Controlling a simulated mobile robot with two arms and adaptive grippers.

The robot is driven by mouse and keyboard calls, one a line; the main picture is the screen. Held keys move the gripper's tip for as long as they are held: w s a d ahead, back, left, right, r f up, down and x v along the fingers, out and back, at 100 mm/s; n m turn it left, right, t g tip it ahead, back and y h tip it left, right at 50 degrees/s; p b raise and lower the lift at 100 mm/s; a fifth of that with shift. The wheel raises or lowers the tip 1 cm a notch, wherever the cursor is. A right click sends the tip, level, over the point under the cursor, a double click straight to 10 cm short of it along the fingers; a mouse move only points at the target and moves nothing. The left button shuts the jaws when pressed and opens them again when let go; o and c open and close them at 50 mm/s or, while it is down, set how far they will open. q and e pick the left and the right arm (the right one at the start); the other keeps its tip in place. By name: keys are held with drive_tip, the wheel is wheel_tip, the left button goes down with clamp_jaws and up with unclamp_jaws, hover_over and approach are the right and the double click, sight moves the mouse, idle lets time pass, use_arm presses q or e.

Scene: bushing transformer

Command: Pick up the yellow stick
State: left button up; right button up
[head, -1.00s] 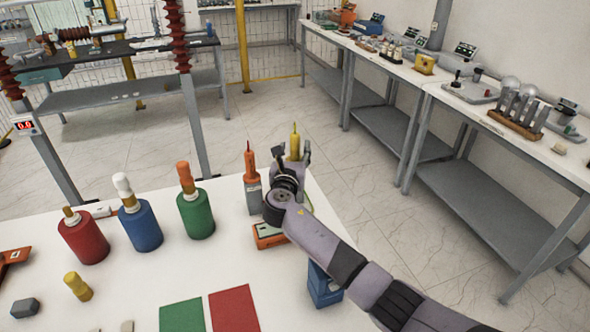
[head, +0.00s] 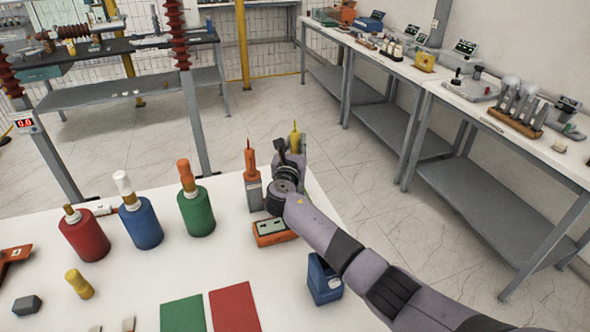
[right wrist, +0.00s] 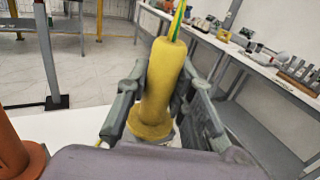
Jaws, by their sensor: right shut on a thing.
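The yellow stick (right wrist: 156,95) stands upright between the fingers of my right gripper in the right wrist view, its tip narrowing to a green-and-yellow point. My right gripper (right wrist: 165,85) is shut on it, one finger on each side. In the head view only the stick's upper part (head: 295,140) shows above my right gripper (head: 290,150), which hides the rest. I cannot tell whether the stick's base still rests on the table. My left gripper is not in view.
A similar orange stick (head: 252,178) stands close to the left of my right gripper. Red (head: 84,236), blue (head: 140,225) and green (head: 196,212) bottles stand farther left on the white table.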

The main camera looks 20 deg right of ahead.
clamp_jaws()
drive_tip(key=shift+r, duration=0.15)
wheel_tip(320, 180, up, 20)
drive_tip(key=b, duration=0.1)
drive_tip(key=shift+b, duration=0.4)
idle(1.1)
